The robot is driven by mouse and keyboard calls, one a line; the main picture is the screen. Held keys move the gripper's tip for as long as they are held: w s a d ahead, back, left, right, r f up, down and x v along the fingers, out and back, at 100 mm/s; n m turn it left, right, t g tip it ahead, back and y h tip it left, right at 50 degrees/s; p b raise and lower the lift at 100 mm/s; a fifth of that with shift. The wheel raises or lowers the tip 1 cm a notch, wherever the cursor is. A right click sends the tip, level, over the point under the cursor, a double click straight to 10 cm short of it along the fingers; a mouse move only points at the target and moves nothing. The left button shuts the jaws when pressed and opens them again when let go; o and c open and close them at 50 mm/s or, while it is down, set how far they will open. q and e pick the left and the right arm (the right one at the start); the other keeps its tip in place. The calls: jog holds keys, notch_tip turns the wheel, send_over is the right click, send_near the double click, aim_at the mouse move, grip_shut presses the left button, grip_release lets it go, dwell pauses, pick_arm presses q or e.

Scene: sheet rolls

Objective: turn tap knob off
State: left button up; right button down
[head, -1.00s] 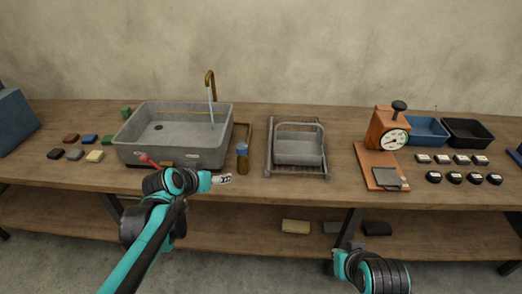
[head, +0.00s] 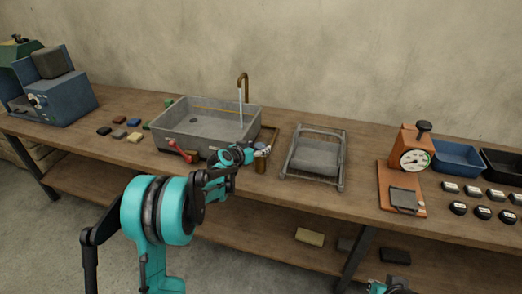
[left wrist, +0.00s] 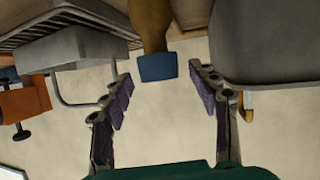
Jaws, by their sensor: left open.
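A brass tap spout (head: 242,80) stands behind the grey sink (head: 165,124), and a pale stream of water (head: 240,108) runs down from it into the basin. A brass post (head: 260,167) with a blue knob stands at the sink's front right. In the left wrist view, the blue knob (left wrist: 157,67) shows on the end of its brass stem. My left gripper (head: 262,149) is at this post, partly hiding the knob in the head view. In the left wrist view, its fingers (left wrist: 158,85) are open on either side of the knob, with gaps showing.
A wire rack with a grey tub (head: 316,156) stands to the right, then an orange dial scale (head: 409,152) and a blue bin (head: 458,157). Several small blocks lie left of the sink.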

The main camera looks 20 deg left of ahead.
pick_arm(q)
jog(key=shift+x, duration=1.2)
jog(key=shift+c, duration=0.4)
jog(key=shift+s, duration=0.1)
jog(key=c, duration=1.1)
